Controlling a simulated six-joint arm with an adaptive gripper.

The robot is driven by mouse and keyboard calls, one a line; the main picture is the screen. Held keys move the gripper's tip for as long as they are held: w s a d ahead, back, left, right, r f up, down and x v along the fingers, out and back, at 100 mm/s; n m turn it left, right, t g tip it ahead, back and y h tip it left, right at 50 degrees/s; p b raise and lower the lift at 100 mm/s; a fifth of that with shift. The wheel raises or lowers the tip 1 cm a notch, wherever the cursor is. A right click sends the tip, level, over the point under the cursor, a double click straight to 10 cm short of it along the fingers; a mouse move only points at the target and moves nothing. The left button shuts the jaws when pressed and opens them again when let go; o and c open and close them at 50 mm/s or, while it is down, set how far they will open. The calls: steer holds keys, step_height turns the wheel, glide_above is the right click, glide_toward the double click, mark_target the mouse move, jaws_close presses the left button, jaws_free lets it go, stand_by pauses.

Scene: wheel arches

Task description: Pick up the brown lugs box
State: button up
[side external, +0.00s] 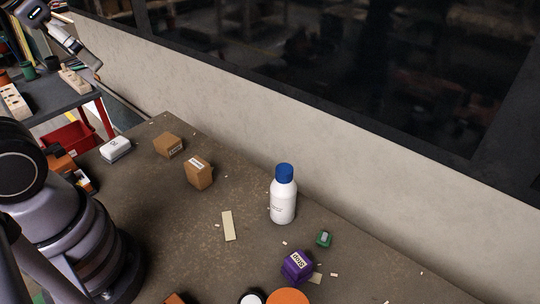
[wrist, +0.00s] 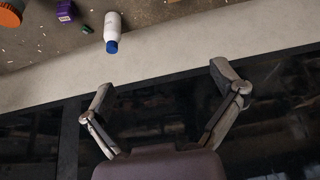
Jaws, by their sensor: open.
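Two brown boxes with white labels stand on the table in the side external view: one farther back (side external: 168,145), and one nearer and to its right (side external: 198,173). The label print is too small to read, so I cannot tell which is the lugs box. Neither brown box shows clearly in the wrist view. My gripper (wrist: 163,84) is open and empty in the wrist view, its two fingers spread wide. In that view it lies over the pale wall and dark window, apart from the table objects.
A white bottle with a blue cap (side external: 283,196), a purple box (side external: 297,266), a small green item (side external: 324,239), an orange disc (side external: 287,297) and a white box (side external: 115,149) stand on the table. The wall (side external: 240,140) borders its back. Small pale scraps lie about.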

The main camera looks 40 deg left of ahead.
steer(key=m+g+y, duration=0.8)
steer(key=m+y, duration=0.5)
steer(key=m, duration=0.2)
glide_above(169, 141)
steer(key=d, duration=0.3)
step_height(169, 141, down, 26)
step_height(169, 141, down, 11)
steer(key=shift+w+a+f+m+t+y, duration=0.15)
steer(key=shift+m+t, duration=0.15)
steer(key=shift+m, duration=0.2)
steer(key=shift+d+r+m+t+y, duration=0.15)
steer(key=shift+m+t, duration=0.15)
steer(key=shift+m, duration=0.2)
steer(key=x, duration=0.5)
steer(key=shift+a+f, duration=0.15)
steer(key=shift+f, duration=0.2)
steer(key=c, duration=1.3)
